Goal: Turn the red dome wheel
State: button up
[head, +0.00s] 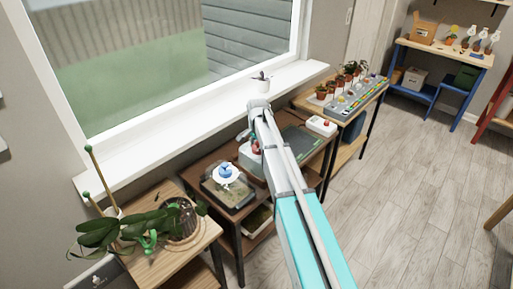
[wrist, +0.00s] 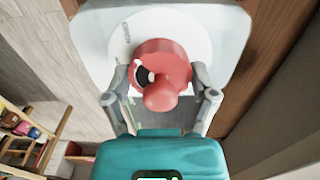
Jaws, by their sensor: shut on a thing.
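The red dome wheel (wrist: 163,70) is a rounded red knob with a short nose and a dark-and-white eye-like spot. It sits against a round white disc (wrist: 196,36) on a pale grey housing (wrist: 96,30). In the wrist view my gripper (wrist: 163,92) has one finger on each side of the wheel and is shut on it. In the head view my arm hides most of the wheel. A bit of red shows beside the arm, above the pale box (head: 247,158) on the brown table.
A clear-lidded box with a blue knob (head: 225,171) stands left of the arm. A dark green mat (head: 300,143) and a white box with a red button (head: 321,126) lie to the right. A leafy plant (head: 105,232) stands at the front left. The windowsill (head: 170,135) runs behind.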

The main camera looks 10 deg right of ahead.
jog(key=o, duration=1)
